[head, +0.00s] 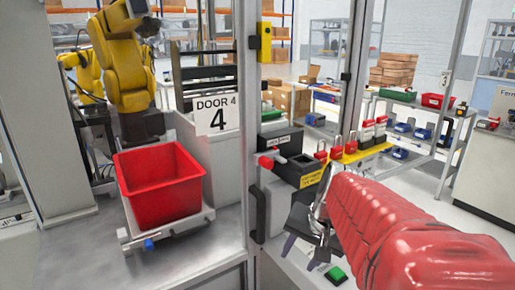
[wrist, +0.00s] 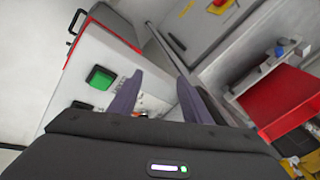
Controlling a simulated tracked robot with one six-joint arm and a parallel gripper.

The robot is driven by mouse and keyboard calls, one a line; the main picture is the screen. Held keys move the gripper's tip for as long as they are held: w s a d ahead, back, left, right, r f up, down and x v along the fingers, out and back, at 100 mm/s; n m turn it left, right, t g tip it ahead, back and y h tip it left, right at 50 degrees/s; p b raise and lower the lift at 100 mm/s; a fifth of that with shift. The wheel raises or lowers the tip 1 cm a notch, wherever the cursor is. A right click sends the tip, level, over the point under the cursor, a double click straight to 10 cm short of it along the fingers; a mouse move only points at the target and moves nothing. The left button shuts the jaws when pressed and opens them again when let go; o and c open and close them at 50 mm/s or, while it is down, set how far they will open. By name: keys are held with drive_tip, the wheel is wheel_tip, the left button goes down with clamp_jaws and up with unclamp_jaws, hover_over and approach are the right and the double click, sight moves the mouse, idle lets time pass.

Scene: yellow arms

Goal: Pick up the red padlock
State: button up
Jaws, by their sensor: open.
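Several red padlocks stand in the head view on a yellow rack at right of centre. One red padlock (head: 337,152) has its shackle up, with another red padlock (head: 320,155) to its left and another (head: 350,147) to its right. I cannot tell which one the task means. My gripper (head: 304,250) is open and empty, pointing down below and in front of the rack, apart from the padlocks. The wrist view shows its two purple-grey fingers (wrist: 158,85) spread with nothing between them. No padlock can be made out in the wrist view.
A black box (head: 290,170) stands left of the padlocks. A green button (head: 336,274) is below my gripper and also shows in the wrist view (wrist: 102,77). A metal door post (head: 248,130) and a red bin (head: 160,187) stand to the left.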

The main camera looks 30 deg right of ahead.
drive_tip(key=w+d+r+m+t+y, duration=0.1)
drive_tip(key=w+d+r+m+t, duration=0.15)
drive_tip(key=d+m, duration=0.7)
drive_tip(key=m+t, duration=0.7)
drive_tip(key=m, duration=0.8)
approach(340, 151)
drive_tip(key=v, duration=0.3)
drive_tip(key=shift+d+r, duration=0.1)
drive_tip(key=shift+d, duration=0.1)
drive_tip(key=shift+x, duration=4.3)
